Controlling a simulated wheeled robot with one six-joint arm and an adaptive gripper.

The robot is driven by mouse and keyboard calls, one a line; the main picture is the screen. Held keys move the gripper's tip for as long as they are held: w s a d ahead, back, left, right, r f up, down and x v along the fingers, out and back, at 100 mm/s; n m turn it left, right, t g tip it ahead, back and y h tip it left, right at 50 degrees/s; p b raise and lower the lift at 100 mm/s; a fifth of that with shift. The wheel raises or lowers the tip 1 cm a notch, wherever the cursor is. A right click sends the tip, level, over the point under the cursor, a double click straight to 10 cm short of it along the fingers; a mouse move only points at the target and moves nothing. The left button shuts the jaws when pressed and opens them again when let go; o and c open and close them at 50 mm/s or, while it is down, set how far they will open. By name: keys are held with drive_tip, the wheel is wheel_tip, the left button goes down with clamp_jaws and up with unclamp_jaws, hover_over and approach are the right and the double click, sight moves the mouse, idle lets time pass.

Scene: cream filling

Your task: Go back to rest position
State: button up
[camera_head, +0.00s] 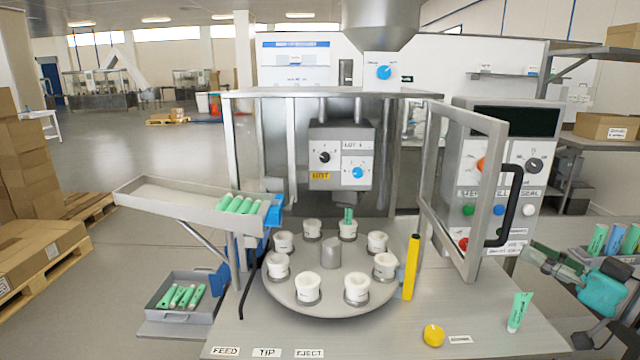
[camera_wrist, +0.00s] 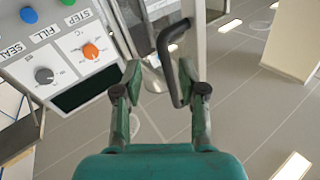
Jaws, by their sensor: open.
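My gripper (camera_head: 538,257) is at the right of the head view, in front of the control panel and to the right of the open glass door (camera_head: 462,180). In the wrist view my gripper (camera_wrist: 162,76) is open, with its two green-grey fingers apart. The black door handle (camera_head: 508,205) also shows in the wrist view (camera_wrist: 167,62), appearing between the fingertips. I see no grip on it, and the gap to it is hard to judge. My teal wrist (camera_head: 605,292) is at the right edge.
A turntable (camera_head: 330,300) carries several white cups, with one green tube (camera_head: 348,214) upright at the back. A single tube (camera_head: 519,311) stands at the front right, near a yellow button (camera_head: 433,335). A tube rack (camera_head: 612,256) is beside my arm. The control panel (camera_head: 500,180) stands behind the door.

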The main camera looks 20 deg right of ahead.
drive_tip(key=w+a+f+m+h, duration=0.1)
drive_tip(key=a+f+m, duration=0.1)
drive_tip(key=f, duration=0.3)
drive_tip(key=w+a+f+m+h, duration=0.1)
drive_tip(key=w+a+f, duration=0.1)
drive_tip(key=f, duration=0.2)
drive_tip(key=s+a+f+m+g+h, duration=0.15)
drive_tip(key=s+a+f, duration=0.25)
drive_tip(key=a+f, duration=0.5)
drive_tip(key=s+a+f+m+g+h, duration=0.1)
drive_tip(key=s+a+f+m+h, duration=0.3)
drive_tip(key=f, duration=0.9)
drive_tip(key=s+a+f+n, duration=0.1)
drive_tip(key=s+a+f, duration=0.2)
drive_tip(key=s+a, duration=0.3)
drive_tip(key=s+a+f+n, duration=0.2)
drive_tip(key=s+a+f, duration=0.1)
drive_tip(key=s, duration=0.4)
drive_tip(key=s+a+r+n+y, duration=0.1)
drive_tip(key=s+a+r+n, duration=0.1)
drive_tip(key=s, duration=0.5)
drive_tip(key=s+a+r+n+y, duration=0.1)
drive_tip(key=s+a+n, duration=0.2)
drive_tip(key=s, duration=0.5)
drive_tip(key=shift+s+a+r+g+y, duration=0.2)
drive_tip(key=shift+s+r+g+y, duration=0.15)
drive_tip(key=shift+r+g, duration=0.1)
